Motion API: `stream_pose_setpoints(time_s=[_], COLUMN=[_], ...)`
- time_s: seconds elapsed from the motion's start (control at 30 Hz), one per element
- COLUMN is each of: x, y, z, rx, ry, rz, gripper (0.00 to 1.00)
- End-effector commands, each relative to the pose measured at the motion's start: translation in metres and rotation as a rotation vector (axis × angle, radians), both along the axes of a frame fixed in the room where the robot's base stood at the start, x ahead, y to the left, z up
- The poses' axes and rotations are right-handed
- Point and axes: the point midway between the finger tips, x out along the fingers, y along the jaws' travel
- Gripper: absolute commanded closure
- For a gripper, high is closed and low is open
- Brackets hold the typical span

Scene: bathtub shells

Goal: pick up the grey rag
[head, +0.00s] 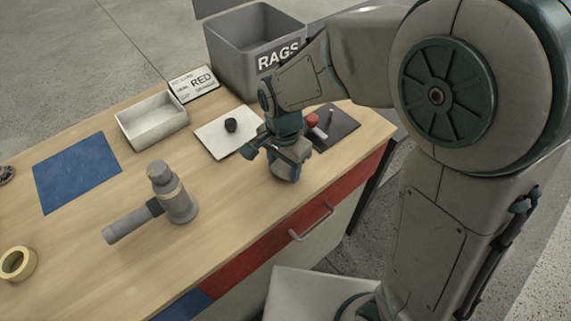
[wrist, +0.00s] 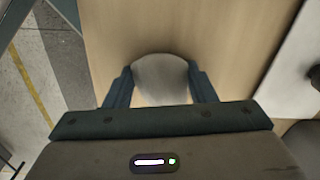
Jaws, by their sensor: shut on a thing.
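The grey rag (wrist: 160,76) shows in the wrist view as a pale grey, rounded bundle between my two blue-grey fingers. My gripper (wrist: 160,88) is shut on it, with one finger at each side. In the head view my gripper (head: 271,165) points down over the right part of the wooden worktop, near the front edge. There the rag is hidden behind the gripper, or too small to make out. I cannot tell whether it touches the worktop.

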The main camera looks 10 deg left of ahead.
Motion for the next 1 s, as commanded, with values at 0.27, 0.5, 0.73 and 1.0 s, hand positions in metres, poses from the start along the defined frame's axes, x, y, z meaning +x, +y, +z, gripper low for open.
stream_pose_setpoints(time_s=[0.27, 0.5, 0.73, 1.0], x=[0.001, -0.015, -0.051, -0.078], y=[0.0, 0.014, 0.046, 0.071], z=[0.016, 0.052, 0.081, 0.103], rx=[0.003, 0.003, 0.003, 0.001], ry=[-0.003, -0.003, -0.003, -0.002], rz=[0.0, 0.007, 0.005, 0.003], gripper=[0.72, 0.72, 0.72, 0.72])
